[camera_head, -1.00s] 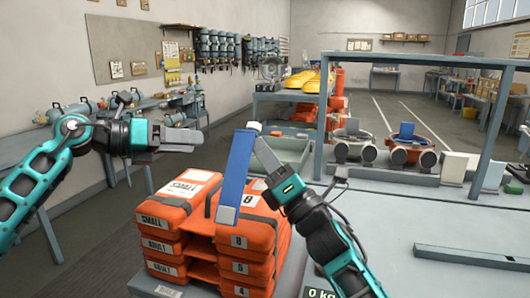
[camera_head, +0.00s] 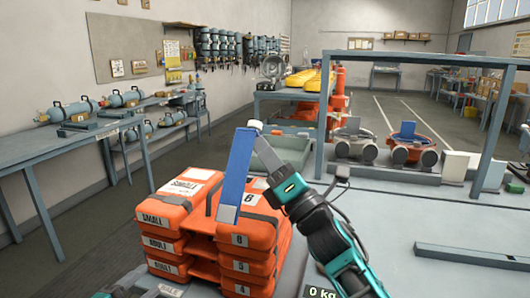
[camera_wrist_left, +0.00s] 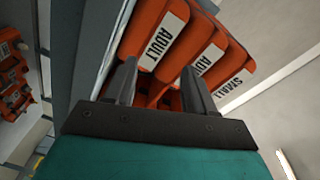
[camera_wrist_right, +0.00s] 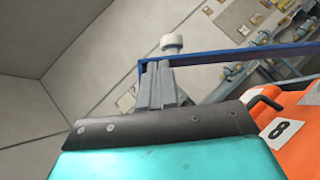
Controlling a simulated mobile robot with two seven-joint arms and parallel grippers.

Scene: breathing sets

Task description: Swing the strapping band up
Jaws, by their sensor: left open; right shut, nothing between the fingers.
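The blue strapping band (camera_head: 238,168) stands up in front of the stacked orange cases (camera_head: 245,234), its pale lower end against the top case. In the right wrist view the band (camera_wrist_right: 240,52) runs across by the fingertips. My right gripper (camera_head: 261,143) is shut with nothing held, its tips at the band's upper end; I cannot tell whether they touch. It also shows in the right wrist view (camera_wrist_right: 157,68). My left gripper (camera_wrist_left: 158,68) is open and empty, facing the cases' labelled ends; in the head view only a piece of that arm shows at the bottom edge.
A grey frame (camera_head: 428,57) stands over the worktable at right, with breathing sets (camera_head: 408,148) beneath it. A grey bar (camera_head: 470,257) lies on the table. A bench with cylinders (camera_head: 60,140) stands at left. A pale knob (camera_wrist_right: 171,43) shows by the right fingertips.

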